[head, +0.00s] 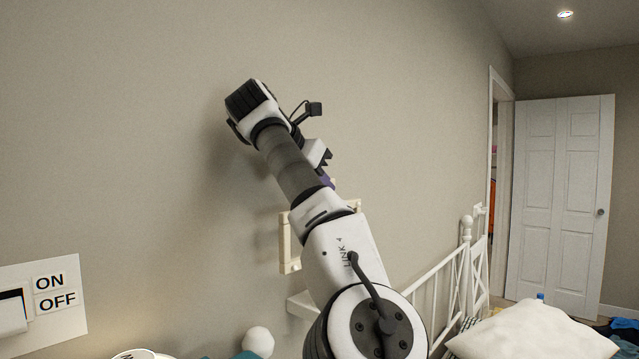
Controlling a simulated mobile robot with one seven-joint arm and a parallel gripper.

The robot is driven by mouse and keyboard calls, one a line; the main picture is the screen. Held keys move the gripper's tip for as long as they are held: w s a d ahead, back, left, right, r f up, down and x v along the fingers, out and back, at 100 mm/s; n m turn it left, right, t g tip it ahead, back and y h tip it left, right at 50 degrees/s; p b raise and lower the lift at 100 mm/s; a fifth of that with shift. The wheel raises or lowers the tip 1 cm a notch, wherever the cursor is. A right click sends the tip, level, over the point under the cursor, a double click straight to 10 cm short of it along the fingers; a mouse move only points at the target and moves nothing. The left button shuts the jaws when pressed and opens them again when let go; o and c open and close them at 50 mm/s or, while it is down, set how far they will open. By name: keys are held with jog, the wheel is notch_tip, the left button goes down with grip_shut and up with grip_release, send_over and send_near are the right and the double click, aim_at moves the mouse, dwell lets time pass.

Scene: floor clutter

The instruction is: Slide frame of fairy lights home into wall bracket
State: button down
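My gripper (326,160) is up near the wall, mostly hidden behind my own arm, and its dark fingertips point down and right. A small purple piece (328,181) shows just below the fingertips; I cannot tell whether it is held or is part of the frame of fairy lights. A cream frame-like piece (286,243) is at the wall behind my arm, below the gripper. Its upper right corner (354,205) also shows, but its middle is hidden. I cannot tell whether it is the bracket. No lit fairy lights are visible.
A white ledge (300,304) sits below the cream piece. An ON/OFF switch panel (42,305) is at lower left. A white bed rail (450,275) and a pillow (530,332) are at right, before a white door (562,200). The upper left wall is bare.

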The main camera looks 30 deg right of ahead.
jog(key=shift+f+b, duration=0.45)
jog(key=shift+f, duration=0.15)
jog(key=c, duration=1.3)
grip_release()
jog(key=p+v, duration=0.2)
jog(key=v, duration=0.4)
jog(key=shift+d+r, duration=0.2)
jog(key=shift+a+r+p, duration=0.25)
jog(key=shift+p, duration=0.35)
jog(key=shift+s+a+r+p, duration=0.15)
jog(key=shift+s+a+p, duration=0.1)
jog(key=shift+p, duration=0.45)
jog(key=shift+a, duration=0.25)
jog(key=shift+f, duration=0.25)
